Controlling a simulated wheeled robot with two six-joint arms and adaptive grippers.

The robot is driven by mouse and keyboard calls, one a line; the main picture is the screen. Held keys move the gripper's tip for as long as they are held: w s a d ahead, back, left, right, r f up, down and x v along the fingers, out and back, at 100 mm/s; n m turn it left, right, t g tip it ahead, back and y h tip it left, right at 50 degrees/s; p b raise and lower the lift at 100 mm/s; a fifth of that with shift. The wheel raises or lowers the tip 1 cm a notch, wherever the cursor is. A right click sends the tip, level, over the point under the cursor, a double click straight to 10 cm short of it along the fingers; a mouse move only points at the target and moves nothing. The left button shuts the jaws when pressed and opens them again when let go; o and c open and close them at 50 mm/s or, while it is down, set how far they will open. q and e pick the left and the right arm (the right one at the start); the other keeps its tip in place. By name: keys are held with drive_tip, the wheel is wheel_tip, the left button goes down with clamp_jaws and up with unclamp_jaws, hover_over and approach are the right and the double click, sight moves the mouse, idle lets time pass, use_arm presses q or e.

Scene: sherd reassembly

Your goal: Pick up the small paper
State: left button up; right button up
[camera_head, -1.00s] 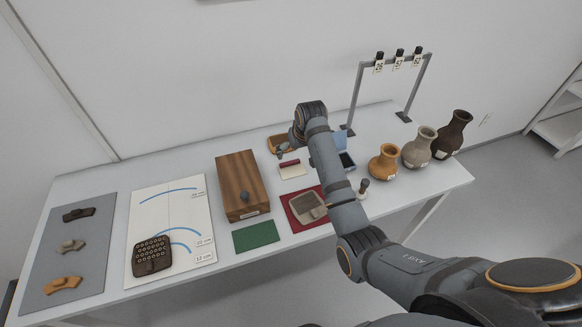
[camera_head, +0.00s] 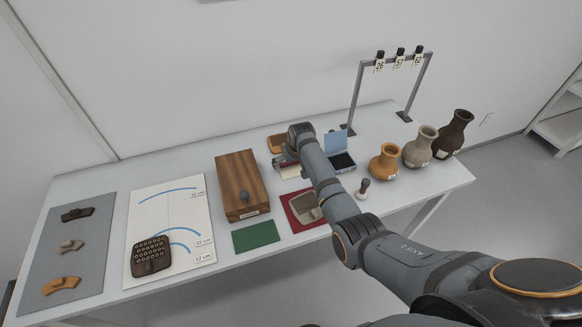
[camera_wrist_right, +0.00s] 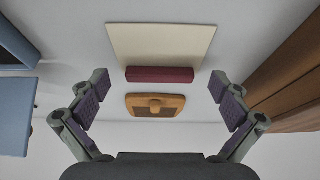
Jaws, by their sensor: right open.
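The small paper (camera_wrist_right: 160,42) is a cream sheet in the right wrist view, with a dark red bar (camera_wrist_right: 160,74) along its near edge. In the head view the paper (camera_head: 289,174) is mostly hidden under my right gripper. My right gripper (camera_wrist_right: 160,88) is open and empty above the table. Its two purple-padded fingers stand apart on either side of the red bar, touching nothing. My left gripper is not in view.
A blue open case (camera_head: 338,148) and a wooden box (camera_head: 240,184) flank the spot. A sherd on a red mat (camera_head: 292,215) lies in front; several vases stand right.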

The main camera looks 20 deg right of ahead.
drive_tip(key=c, duration=1)
drive_tip(key=shift+r, duration=0.6)
drive_tip(key=s+d+r, duration=0.7)
drive_tip(key=s+r, duration=0.5)
drive_tip(key=shift+d, duration=0.35)
